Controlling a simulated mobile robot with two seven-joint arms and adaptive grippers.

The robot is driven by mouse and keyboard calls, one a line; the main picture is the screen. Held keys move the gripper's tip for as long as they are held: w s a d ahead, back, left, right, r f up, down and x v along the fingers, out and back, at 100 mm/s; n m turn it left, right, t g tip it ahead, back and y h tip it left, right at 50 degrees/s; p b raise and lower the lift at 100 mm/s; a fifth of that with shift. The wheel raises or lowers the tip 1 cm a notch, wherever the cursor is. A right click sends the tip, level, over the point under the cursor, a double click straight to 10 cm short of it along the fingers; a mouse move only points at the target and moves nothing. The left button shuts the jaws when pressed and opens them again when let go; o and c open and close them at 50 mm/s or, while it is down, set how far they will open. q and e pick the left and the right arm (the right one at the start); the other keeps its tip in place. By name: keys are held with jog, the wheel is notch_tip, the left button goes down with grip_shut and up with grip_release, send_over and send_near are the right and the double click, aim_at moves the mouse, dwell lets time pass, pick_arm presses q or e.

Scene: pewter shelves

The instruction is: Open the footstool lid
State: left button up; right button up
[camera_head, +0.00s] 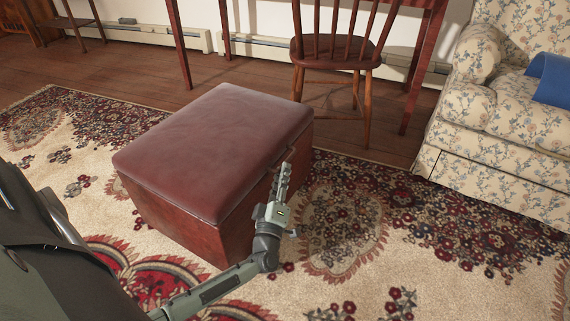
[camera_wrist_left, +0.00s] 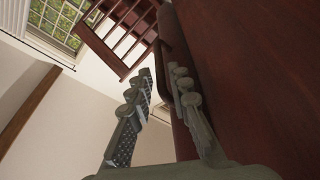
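The footstool (camera_head: 205,145) is a dark red leather box with a padded lid (camera_head: 215,140), which lies shut on it. My left gripper (camera_head: 285,168) is at the right front side of the footstool, with its fingers pointing up close to the lid's edge. In the left wrist view the gripper (camera_wrist_left: 162,72) has a gap between its fingers and holds nothing visible. The footstool's dark red side (camera_wrist_left: 250,80) fills the right there, close to one finger. I cannot tell whether they touch. My right gripper is not in view.
A wooden chair (camera_head: 338,50) stands behind the footstool by a table leg (camera_head: 424,65). A floral armchair (camera_head: 500,135) with a blue item (camera_head: 553,80) is at the right. The patterned rug (camera_head: 400,230) is clear in front.

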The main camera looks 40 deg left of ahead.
pick_arm(q)
jog(key=shift+x, duration=1.8)
jog(key=shift+c, duration=0.2)
grip_shut()
